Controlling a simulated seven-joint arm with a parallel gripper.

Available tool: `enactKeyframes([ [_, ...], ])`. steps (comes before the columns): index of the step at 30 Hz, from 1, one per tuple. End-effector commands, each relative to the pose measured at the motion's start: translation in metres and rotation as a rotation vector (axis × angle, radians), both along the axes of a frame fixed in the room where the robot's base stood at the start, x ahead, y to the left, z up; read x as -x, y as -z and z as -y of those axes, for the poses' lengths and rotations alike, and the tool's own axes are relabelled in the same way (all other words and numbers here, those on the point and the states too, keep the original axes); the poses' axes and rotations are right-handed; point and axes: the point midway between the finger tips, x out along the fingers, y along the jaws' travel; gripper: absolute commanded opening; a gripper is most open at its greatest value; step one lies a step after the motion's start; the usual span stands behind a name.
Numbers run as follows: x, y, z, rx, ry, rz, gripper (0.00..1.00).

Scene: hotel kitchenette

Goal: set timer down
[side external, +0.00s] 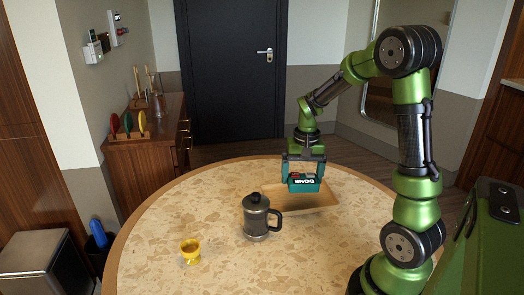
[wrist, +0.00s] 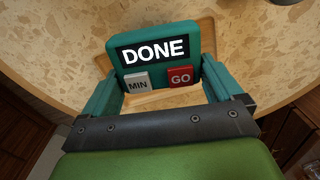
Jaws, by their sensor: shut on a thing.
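The timer (side external: 304,184) is a teal block with a dark display reading DONE. In the wrist view the timer (wrist: 155,52) also shows a white MIN button and a red GO button. My gripper (side external: 304,172) is shut on it, one teal finger at each side. The timer is over or in a shallow light-wood tray (side external: 318,199) on the round table. I cannot tell whether its underside touches the tray. Part of the tray (wrist: 205,35) shows behind the timer in the wrist view.
A dark grey lidded pot (side external: 256,217) with a handle stands just left of the tray. A yellow cup (side external: 190,251) stands at the table's front left. The speckled round table (side external: 150,235) is otherwise mostly clear. A wooden sideboard (side external: 157,160) stands behind at the left.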

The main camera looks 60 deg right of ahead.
Motion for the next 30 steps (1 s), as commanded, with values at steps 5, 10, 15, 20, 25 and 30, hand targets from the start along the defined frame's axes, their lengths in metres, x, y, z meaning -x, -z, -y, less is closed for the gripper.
enactKeyframes([
  [5,0.059,0.022,-0.014,0.001,-0.039,-0.011,0.55],
  [10,0.087,0.040,-0.029,0.005,-0.099,-0.023,0.55],
  [15,0.082,0.047,-0.023,0.020,-0.138,-0.019,0.55],
  [20,0.051,0.051,-0.001,0.023,-0.141,-0.019,0.55],
  [25,0.012,0.056,0.025,0.022,-0.141,-0.018,0.55],
  [30,-0.022,0.060,0.048,0.022,-0.140,-0.018,0.55],
])
